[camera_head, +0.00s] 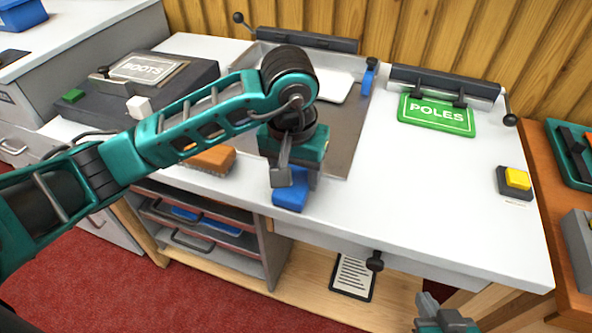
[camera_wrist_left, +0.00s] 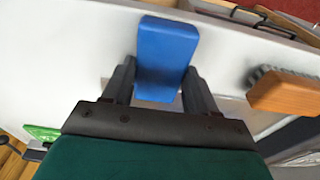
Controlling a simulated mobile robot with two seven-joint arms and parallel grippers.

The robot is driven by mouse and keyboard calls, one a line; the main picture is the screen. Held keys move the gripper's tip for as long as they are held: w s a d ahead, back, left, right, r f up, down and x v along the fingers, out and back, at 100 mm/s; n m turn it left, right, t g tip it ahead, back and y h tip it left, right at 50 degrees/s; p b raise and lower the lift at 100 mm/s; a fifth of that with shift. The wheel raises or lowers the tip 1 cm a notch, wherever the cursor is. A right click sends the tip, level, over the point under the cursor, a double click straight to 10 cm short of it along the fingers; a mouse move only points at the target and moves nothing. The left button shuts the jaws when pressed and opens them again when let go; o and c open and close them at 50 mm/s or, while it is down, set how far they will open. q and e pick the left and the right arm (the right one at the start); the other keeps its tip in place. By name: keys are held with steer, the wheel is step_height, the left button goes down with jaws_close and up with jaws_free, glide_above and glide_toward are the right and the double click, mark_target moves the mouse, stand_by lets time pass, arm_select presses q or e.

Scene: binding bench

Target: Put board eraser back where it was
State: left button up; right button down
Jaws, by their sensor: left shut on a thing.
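A plain blue block (camera_head: 290,198), which looks like the board eraser, is in my left gripper (camera_head: 287,178) near the front edge of the white bench. In the left wrist view, the two dark fingers of my left gripper (camera_wrist_left: 161,88) are shut on both sides of the blue block (camera_wrist_left: 167,50). Whether the block touches the bench top is hard to tell. My right gripper (camera_head: 442,315) shows only partly at the bottom edge of the head view; its jaw opening cannot be made out.
An orange brush (camera_head: 212,159) with dark bristles lies left of the block; it also shows in the wrist view (camera_wrist_left: 285,93). A grey tray (camera_head: 345,125) lies behind. The green POLES board (camera_head: 436,114) and a yellow button (camera_head: 517,179) are at right. The bench's front right is clear.

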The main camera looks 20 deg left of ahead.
arm_select(q)
steer(key=shift+f, duration=0.15)
steer(key=o, duration=1)
arm_select(e)
steer(key=shift+f, duration=0.2)
steer(key=shift+r, duration=0.1)
arm_select(q)
steer(key=shift+r, duration=0.2)
steer(key=r, duration=0.4)
steer(key=s+r+p, duration=0.1)
steer(key=r, duration=0.7)
steer(key=shift+s+p, duration=0.25)
steer(key=shift+p, duration=0.1)
arm_select(e)
steer(key=shift+s+d+r, duration=0.25)
steer(key=shift+d+r, duration=0.1)
arm_select(q)
steer(key=shift+f, duration=0.1)
